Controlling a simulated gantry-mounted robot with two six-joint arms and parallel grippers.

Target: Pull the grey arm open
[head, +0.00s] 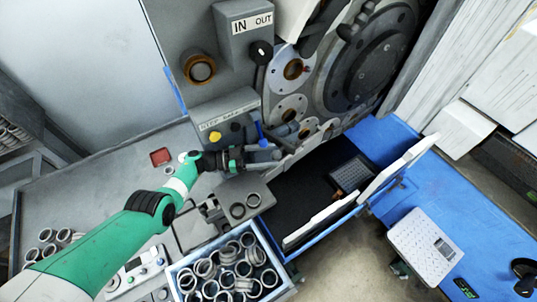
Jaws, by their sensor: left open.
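My left gripper (272,155) is open at the lower front of the grinder (185,40), just below a small blue handle (260,133). Grey machine parts (308,127) are close to its fingertips; the overlap hides whether they touch or whether anything is between the fingers. A dark grey arm-like piece (320,28) crosses in front of the large round wheel plate (372,60) at the top, well away from my gripper. I cannot tell for certain which part is the grey arm. My right gripper is not in view.
A box of metal rings (222,270) stands below my gripper, beside a grey block with two rings (243,205). A control panel (135,275) and loose rings (48,245) are at the lower left. An open dark tray area (300,190) with white-edged panels lies to the right.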

